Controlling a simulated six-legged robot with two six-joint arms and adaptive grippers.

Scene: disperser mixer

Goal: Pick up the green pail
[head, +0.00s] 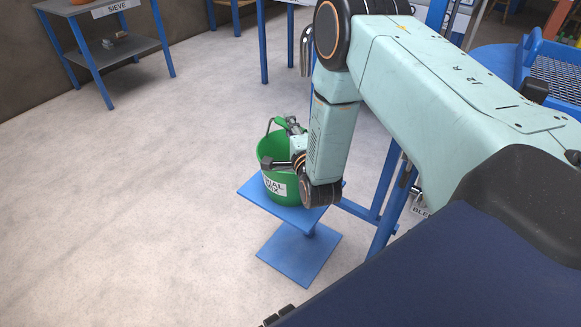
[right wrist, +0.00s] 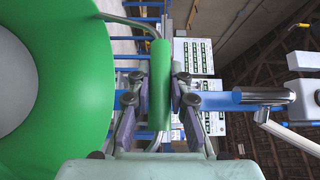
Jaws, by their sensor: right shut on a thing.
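The green pail (head: 274,150) has a white label, partly covered, and is on a small square blue stand (head: 262,196). Its open mouth faces up. My right gripper (head: 288,141) is at the pail's rim on the right side, partly hidden behind my own wrist. In the right wrist view, the pail (right wrist: 80,75) fills the left side, and the right gripper (right wrist: 160,92) is shut on the green grip of its wire handle. I cannot tell whether the pail's base touches the stand. My left gripper is not in view.
A grey-topped table with a SIEVE sign (head: 115,8) stands at the far upper left. Blue frame posts (head: 385,180) rise just right of the stand. A blue mesh-lined tray (head: 555,75) is at the upper right. The pale floor (head: 130,200) to the left is clear.

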